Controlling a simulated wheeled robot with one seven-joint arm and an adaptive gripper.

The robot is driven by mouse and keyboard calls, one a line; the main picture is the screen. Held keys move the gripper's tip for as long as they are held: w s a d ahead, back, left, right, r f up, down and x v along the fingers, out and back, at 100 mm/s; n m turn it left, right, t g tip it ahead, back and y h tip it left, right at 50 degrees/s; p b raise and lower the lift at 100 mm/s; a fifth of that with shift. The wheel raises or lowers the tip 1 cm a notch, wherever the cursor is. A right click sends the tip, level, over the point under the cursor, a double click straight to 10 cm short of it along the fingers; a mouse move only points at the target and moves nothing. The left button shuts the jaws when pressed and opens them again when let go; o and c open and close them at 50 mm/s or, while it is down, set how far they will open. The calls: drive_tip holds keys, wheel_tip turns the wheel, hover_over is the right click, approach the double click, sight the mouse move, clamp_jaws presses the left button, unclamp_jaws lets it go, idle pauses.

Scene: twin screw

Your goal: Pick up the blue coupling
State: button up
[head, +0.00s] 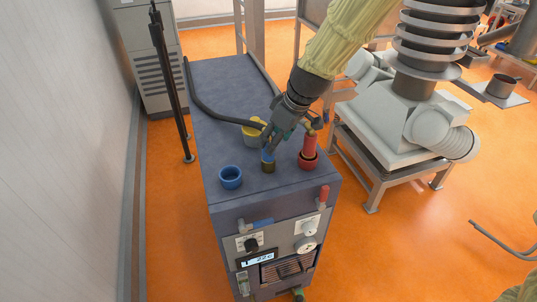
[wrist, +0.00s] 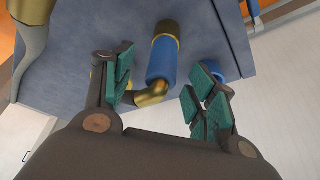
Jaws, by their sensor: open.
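The blue coupling (head: 267,157), a blue cylinder with a brass end, is on top of the dark grey cabinet, just below my gripper (head: 272,141). In the wrist view the blue coupling (wrist: 161,62) shows its blue body, a dark brass collar and a brass elbow at the near end. My gripper (wrist: 160,90) is open there, with green-padded fingers on either side of the coupling's near part. I cannot tell whether a pad touches it.
A blue ring-shaped cup (head: 230,177) stands to the left on the cabinet top (head: 220,115). A yellow cup (head: 252,132) is behind the gripper and a red fitting (head: 308,152) is close on the right.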

drive_tip(key=shift+p+x, duration=1.15)
drive_tip(key=shift+x, duration=1.3)
drive_tip(key=shift+s+a, duration=0.1)
drive_tip(key=shift+s, duration=0.1)
clamp_jaws()
drive_tip(key=shift+r, duration=0.1)
